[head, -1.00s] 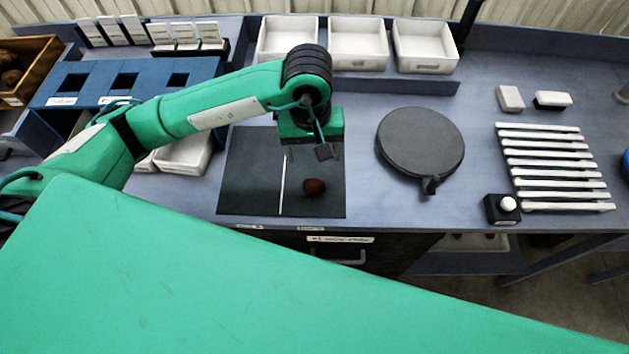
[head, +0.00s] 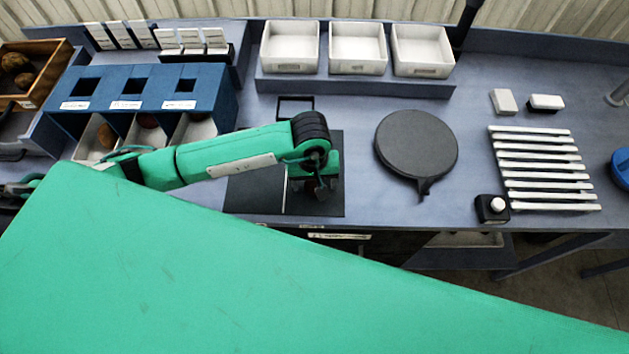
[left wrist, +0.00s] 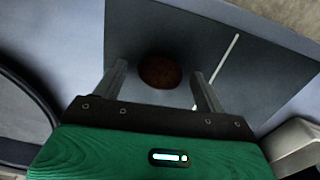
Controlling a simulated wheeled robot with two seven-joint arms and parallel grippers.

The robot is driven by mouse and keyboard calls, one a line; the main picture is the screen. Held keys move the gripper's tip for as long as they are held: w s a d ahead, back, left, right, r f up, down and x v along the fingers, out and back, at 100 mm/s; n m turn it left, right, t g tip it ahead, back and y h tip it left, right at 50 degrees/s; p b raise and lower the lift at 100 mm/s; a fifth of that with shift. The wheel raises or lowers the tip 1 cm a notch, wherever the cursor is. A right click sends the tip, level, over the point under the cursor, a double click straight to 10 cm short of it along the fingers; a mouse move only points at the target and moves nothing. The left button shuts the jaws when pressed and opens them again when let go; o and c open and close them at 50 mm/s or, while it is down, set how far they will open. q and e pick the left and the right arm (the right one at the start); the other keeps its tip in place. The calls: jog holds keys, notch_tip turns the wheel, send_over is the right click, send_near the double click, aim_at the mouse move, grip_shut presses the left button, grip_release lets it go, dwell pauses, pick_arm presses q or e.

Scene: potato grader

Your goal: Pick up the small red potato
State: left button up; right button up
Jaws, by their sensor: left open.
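The small red potato (left wrist: 160,72) lies on the dark mat (left wrist: 185,30) in the left wrist view, beside the mat's white line. My left gripper (left wrist: 160,82) is open, and its two fingers show on either side of the potato's near part. Whether the fingers are down level with it, I cannot tell. In the head view my left gripper (head: 318,190) is over the right half of the mat (head: 253,195), and the potato is mostly hidden behind it. My right gripper is not in view.
A round dark disc (head: 416,145) with a handle stands right of the mat. White trays (head: 358,68) line the back. A blue bin rack (head: 212,98) with potatoes below stands left. White strips (head: 540,170) and a black button box (head: 491,208) lie right.

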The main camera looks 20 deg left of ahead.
pick_arm(q)
jog(key=shift+f, duration=0.35)
jog(key=shift+c, duration=0.2)
jog(key=c, duration=1)
jog(key=shift+c, duration=0.2)
jog(key=shift+r, duration=0.1)
